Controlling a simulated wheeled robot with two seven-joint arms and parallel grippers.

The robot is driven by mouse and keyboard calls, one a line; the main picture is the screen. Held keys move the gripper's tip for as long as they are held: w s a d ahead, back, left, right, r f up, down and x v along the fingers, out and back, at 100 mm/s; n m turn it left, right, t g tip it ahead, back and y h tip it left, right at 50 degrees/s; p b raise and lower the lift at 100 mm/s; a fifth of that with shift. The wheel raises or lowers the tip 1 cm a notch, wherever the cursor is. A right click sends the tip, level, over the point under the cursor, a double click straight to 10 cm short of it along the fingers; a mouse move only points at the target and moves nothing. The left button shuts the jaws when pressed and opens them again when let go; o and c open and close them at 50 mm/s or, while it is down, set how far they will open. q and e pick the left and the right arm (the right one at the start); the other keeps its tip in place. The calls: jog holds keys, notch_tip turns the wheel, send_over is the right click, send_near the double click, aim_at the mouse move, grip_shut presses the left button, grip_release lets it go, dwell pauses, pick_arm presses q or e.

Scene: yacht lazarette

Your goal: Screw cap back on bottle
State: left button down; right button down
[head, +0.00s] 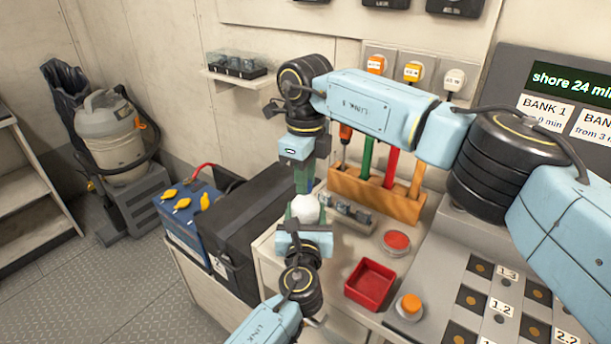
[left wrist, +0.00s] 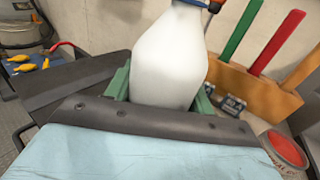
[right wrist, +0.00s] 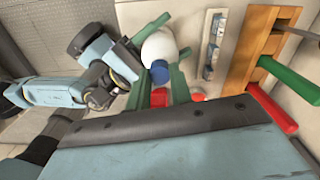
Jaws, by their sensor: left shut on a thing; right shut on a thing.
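The white bottle (head: 306,208) stands upright over the near-left part of the worktop. My left gripper (head: 305,217) is shut on its body from the front; the bottle fills the left wrist view (left wrist: 170,60). The blue cap (right wrist: 160,71) sits at the bottle's mouth, and a blue edge of it shows at the top of the left wrist view. My right gripper (head: 304,187) points down from above, with its green fingers shut on the cap. The head view hides the cap behind these fingers. I cannot tell how far the cap is threaded.
A wooden rack (head: 375,194) with coloured handles stands behind the bottle. A red tray (head: 370,284), a red button (head: 396,241) and an orange button (head: 410,304) lie to the right. A black box (head: 250,225) and a blue battery (head: 187,214) stand to the left.

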jog(key=m, duration=0.4)
jog(key=shift+m, duration=0.3)
jog(key=c, duration=1.2)
grip_release()
jog(key=shift+o, duration=0.2)
notch_tip(320, 180, up, 12)
pick_arm(q)
jog(key=shift+c, duration=2.3)
grip_release()
